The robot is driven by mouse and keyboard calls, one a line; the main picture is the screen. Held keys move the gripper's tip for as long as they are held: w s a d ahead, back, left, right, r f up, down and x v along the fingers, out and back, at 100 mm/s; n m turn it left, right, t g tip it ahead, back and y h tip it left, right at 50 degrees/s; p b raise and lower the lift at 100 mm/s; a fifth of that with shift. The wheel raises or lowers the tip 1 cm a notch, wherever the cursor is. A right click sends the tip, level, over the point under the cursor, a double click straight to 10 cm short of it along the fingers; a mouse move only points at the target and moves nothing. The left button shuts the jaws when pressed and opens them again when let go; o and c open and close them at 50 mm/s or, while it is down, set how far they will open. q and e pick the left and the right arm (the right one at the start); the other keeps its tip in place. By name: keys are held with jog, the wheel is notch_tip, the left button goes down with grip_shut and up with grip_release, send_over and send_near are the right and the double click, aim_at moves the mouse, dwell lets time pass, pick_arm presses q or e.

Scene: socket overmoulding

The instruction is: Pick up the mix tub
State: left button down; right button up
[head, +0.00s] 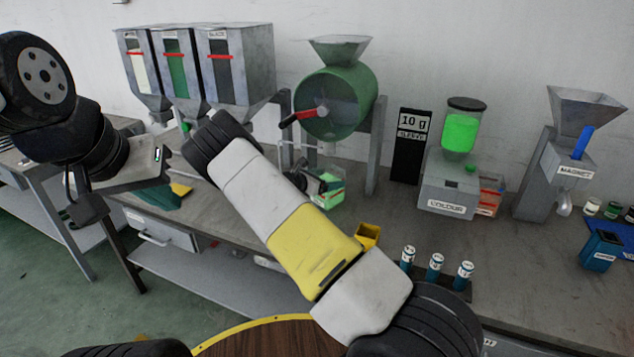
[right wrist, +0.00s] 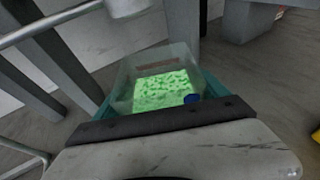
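The mix tub (right wrist: 160,82) is a clear box with bright green granules inside. It sits below the green drum mixer and also shows in the head view (head: 331,192), partly covered by my right gripper (head: 318,184). In the right wrist view, teal pieces flank the tub on both sides, close against its walls, beyond the dark bar of my right gripper (right wrist: 155,112). I cannot tell whether they press on it. My left gripper (head: 125,178) is at the left, away from the tub; its fingers cannot be made out.
The drum mixer (head: 336,100) on its grey stand is just above the tub, with stand legs beside it. Three hoppers (head: 195,65) stand at the back left. The colour doser (head: 452,160) and magnet unit (head: 560,150) are right. A yellow cup (head: 368,235) is near my right forearm.

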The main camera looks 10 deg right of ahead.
jog(key=c, duration=0.6)
jog(key=shift+r, duration=0.1)
jog(key=shift+c, duration=0.2)
jog(key=shift+r, duration=0.15)
